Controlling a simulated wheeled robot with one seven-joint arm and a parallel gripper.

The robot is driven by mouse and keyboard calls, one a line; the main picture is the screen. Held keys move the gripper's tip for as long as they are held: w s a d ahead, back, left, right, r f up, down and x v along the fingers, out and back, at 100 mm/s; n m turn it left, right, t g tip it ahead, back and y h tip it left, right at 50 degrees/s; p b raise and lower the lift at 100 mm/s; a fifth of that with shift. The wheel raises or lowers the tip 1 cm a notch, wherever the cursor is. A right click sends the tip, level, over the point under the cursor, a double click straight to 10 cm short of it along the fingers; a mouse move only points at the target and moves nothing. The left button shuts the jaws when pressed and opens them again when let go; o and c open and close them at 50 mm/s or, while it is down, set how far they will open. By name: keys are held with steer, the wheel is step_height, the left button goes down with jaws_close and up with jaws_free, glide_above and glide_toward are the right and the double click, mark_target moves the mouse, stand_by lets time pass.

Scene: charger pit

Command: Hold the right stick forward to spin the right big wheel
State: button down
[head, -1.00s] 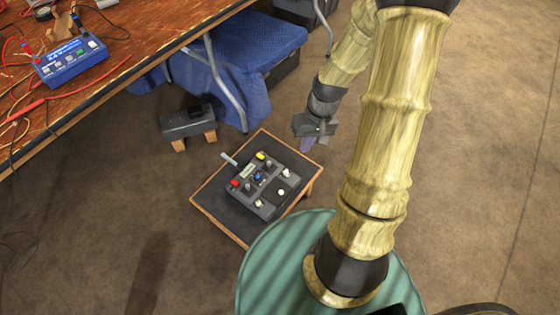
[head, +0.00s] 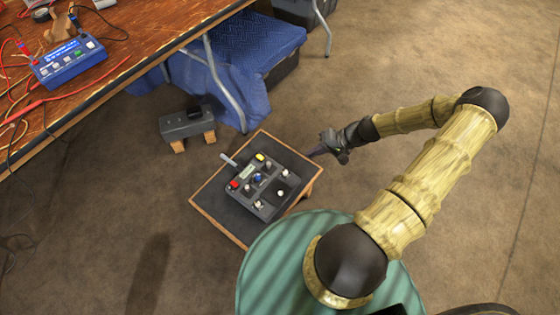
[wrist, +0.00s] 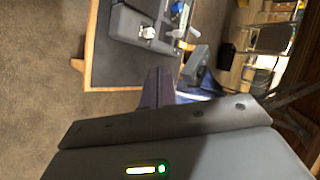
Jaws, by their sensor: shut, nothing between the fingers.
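A dark grey control box (head: 265,190) lies on a low stand with a black top and wooden rim (head: 216,215). It bears several white-knobbed levers, one at its right corner (head: 283,167), a blue knob (head: 257,178), a red button (head: 233,184) and a yellow one (head: 260,157). I cannot tell which lever is the right stick. No big wheel is recognisable. My gripper (head: 316,154) is at the stand's right edge, pointing left toward the box, shut and empty. In the wrist view its fingers (wrist: 158,85) are apart from the box (wrist: 125,22) and a white knob (wrist: 148,32).
A wooden workbench (head: 130,60) with a blue instrument (head: 70,62) and red cables fills the upper left. A blue cloth (head: 250,50) and a metal leg (head: 225,85) are behind the stand. A grey device on wooden blocks (head: 187,124) sits left. Floor is clear at right.

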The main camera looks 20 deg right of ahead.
mark_target(271, 166)
steer(key=shift+a, duration=0.15)
steer(key=b+x, duration=0.2)
steer(key=x, duration=0.3)
steer(key=b+x, duration=0.2)
steer(key=x, duration=0.2)
steer(key=shift+s+a+f, duration=0.15)
steer(key=shift+a+f, duration=0.05)
steer(key=shift+f, duration=0.2)
steer(key=a, duration=0.1)
steer(key=w+a+b, duration=0.1)
steer(key=a, duration=0.1)
steer(key=shift+w+a, duration=0.1)
steer(key=shift+a, duration=0.05)
steer(key=shift+w+a, duration=0.1)
steer(key=shift+a, duration=0.3)
steer(key=shift+r, duration=0.1)
